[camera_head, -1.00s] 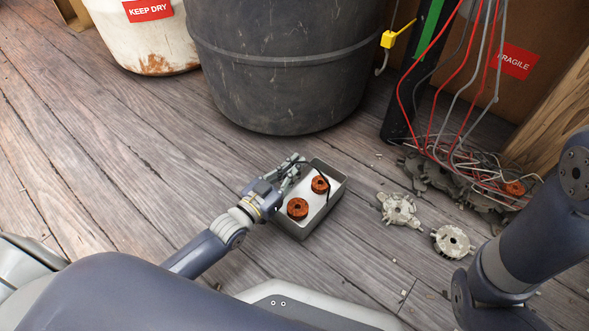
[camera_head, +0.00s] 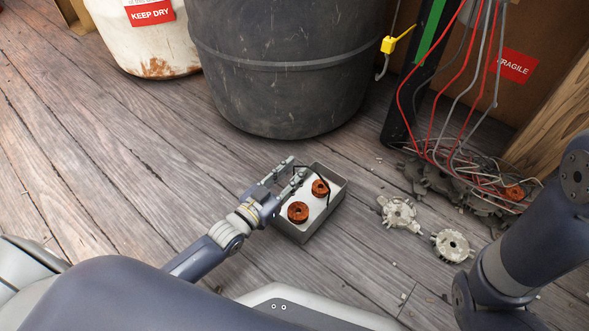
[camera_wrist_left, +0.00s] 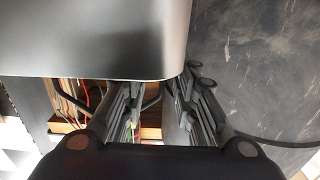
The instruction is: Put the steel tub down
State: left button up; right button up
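The steel tub (camera_head: 325,217) is a grey, open rectangular box that sits on the plank floor in the head view. Two orange-copper coils (camera_head: 298,212) and (camera_head: 320,188) lie in it. A thin black strip curves over its far end. My left gripper (camera_head: 297,168) is at the tub's left side, its two fingers spread with a gap between them. In the left wrist view the tub's smooth grey wall (camera_wrist_left: 95,40) fills the upper left, and no wall shows between the fingers (camera_wrist_left: 160,100). My right gripper is out of view.
A large dark drum (camera_head: 285,75) and a white rusty bucket (camera_head: 150,50) stand behind. Two pale metal parts (camera_head: 399,213) and (camera_head: 452,246) lie right of the tub. Wires (camera_head: 455,110) hang over a scrap pile (camera_head: 440,180). Floor at left is clear.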

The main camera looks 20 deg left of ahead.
pick_arm(q)
jog(key=p+v, duration=0.5)
jog(key=v, duration=0.6)
jog(key=shift+r, duration=0.1)
